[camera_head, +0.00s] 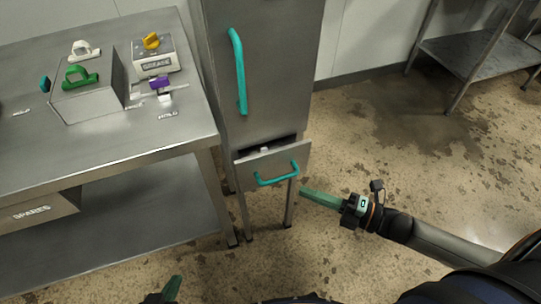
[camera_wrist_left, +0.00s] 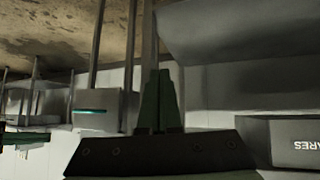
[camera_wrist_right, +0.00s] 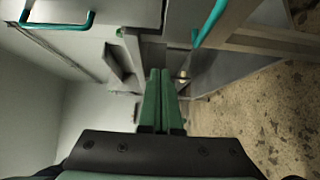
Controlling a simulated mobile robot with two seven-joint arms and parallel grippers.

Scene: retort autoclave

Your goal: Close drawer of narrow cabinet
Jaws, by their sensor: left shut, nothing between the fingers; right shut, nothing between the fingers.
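The narrow cabinet (camera_head: 270,75) is a tall grey metal unit with a teal door handle (camera_head: 238,70). Its drawer (camera_head: 250,158) below the door stands partly open, with a dark gap along its top and something small and pale inside. A teal bar handle (camera_head: 277,176) is on the drawer front. My right gripper (camera_head: 304,192) is shut and empty, just right of the drawer front and apart from it in the picture. Its green fingers also show in the right wrist view (camera_wrist_right: 158,100). My left gripper (camera_head: 172,287) is shut and empty, low at the bottom edge; its fingers show in the left wrist view (camera_wrist_left: 158,100).
A steel table (camera_head: 130,148) stands left of the cabinet, bearing a grey box (camera_head: 90,100) with green and white objects and a GREASE box (camera_head: 154,62). A SPARES bin (camera_head: 40,210) is under it. A shelf rack (camera_head: 480,55) stands back right. Stained floor right of the cabinet is clear.

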